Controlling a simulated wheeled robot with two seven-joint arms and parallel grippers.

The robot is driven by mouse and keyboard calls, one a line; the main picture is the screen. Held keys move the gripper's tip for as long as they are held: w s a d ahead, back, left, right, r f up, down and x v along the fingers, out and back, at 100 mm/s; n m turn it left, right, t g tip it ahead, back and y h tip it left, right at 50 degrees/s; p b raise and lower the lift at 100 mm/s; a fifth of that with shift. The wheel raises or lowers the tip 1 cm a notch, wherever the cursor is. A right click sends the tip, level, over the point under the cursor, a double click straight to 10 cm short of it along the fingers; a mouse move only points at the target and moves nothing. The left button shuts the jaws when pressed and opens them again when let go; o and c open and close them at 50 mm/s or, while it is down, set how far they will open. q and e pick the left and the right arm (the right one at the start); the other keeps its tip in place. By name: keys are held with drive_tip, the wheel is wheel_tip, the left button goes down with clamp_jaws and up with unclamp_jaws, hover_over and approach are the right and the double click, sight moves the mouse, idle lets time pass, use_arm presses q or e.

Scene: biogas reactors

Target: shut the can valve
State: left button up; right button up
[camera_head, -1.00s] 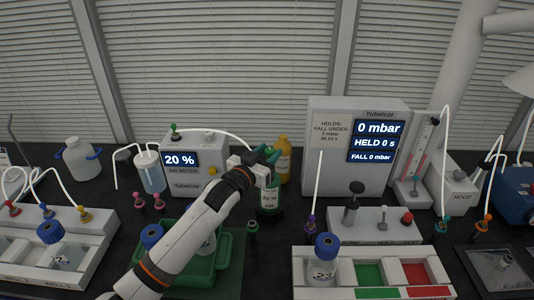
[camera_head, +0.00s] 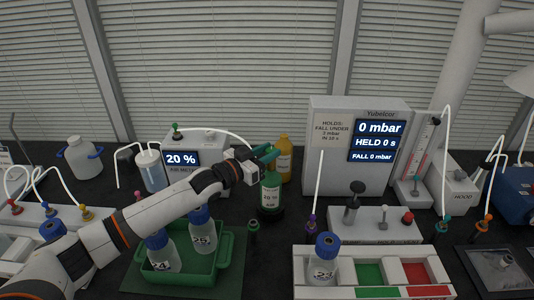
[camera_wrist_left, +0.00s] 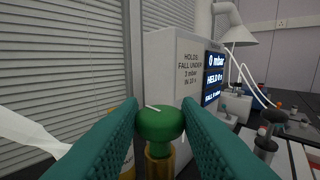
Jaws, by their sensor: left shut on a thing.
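The can is a green cylinder (camera_head: 270,198) with a white label showing "20 %", upright on the dark bench in the head view. Its valve knob (camera_wrist_left: 160,123) is round and green, on a brass stem (camera_wrist_left: 160,160) in the left wrist view. My left gripper (camera_head: 266,156) is at the top of the can, coming from the left. In the left wrist view its teal fingers (camera_wrist_left: 162,112) are on either side of the knob and shut on it. The fingers hide the knob's sides. My right gripper is not in view.
A yellow bottle (camera_head: 284,160) stands just behind the can. The air meter (camera_head: 190,148) is left of it, with a white tube leading toward the can. A green tray (camera_head: 232,262) with bottles is in front. The pressure box (camera_head: 335,165) stands right.

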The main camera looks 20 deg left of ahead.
use_arm(q)
drive_tip(key=shift+r, duration=0.1)
drive_tip(key=o, duration=1)
drive_tip(key=shift+c, duration=0.2)
drive_tip(key=b+v, duration=0.2)
drive_tip(key=v, duration=1)
drive_tip(key=shift+b, duration=0.4)
